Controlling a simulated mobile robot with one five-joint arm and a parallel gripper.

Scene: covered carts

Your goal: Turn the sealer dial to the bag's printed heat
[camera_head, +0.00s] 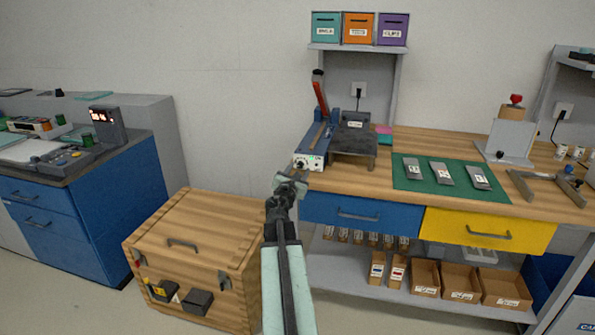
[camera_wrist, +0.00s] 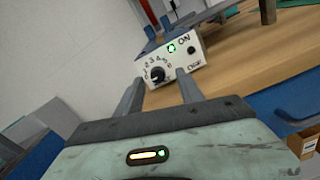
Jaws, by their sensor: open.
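The sealer (camera_head: 313,160) stands at the left end of the wooden bench, with a blue and dark body and a raised red-handled lever. Its white front panel shows in the wrist view with a black dial (camera_wrist: 157,74), numbers around it, a green light by "ON" and a dark knob or socket at right. The dial's exact setting is too small to read. My gripper (camera_wrist: 158,88) is open and empty, its fingers pointing at the panel, apart from the dial. A bag with printed heat cannot be made out; small labelled grey pouches (camera_head: 444,174) lie on a green mat.
The bench top (camera_head: 375,183) has free wood around the sealer's front. A wooden chest (camera_head: 205,240) stands on the floor at left. A shelf post (camera_head: 398,90) and teal, orange and purple boxes (camera_head: 360,29) stand behind. Blue and yellow drawers (camera_head: 487,230) lie below the edge.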

